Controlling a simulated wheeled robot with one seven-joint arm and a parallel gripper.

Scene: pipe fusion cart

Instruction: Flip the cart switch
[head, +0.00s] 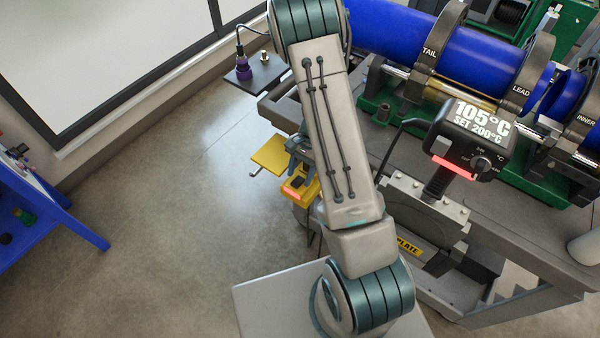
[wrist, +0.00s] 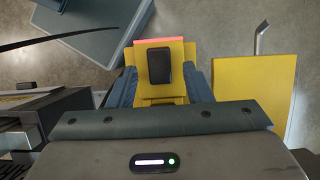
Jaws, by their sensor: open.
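The cart switch is a black rocker (wrist: 159,66) on a yellow switch box (wrist: 146,89). In the wrist view it sits upper centre, with a glowing red strip (wrist: 147,41) along the box's far edge. In the head view the yellow box (head: 312,190) shows low beside my forearm, its red strip (head: 292,193) lit. My gripper (wrist: 160,80) is open, its blue-grey fingers on either side of the box, the rocker between them. Whether the fingers touch the box, I cannot tell. My arm hides part of the gripper and box in the head view.
A yellow panel (wrist: 268,85) with a metal handle stands out beside the box, also in the head view (head: 270,153). The grey cart (head: 415,150) carries blue pipes and a heater display (head: 470,135) reading 105°C, set 200°C.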

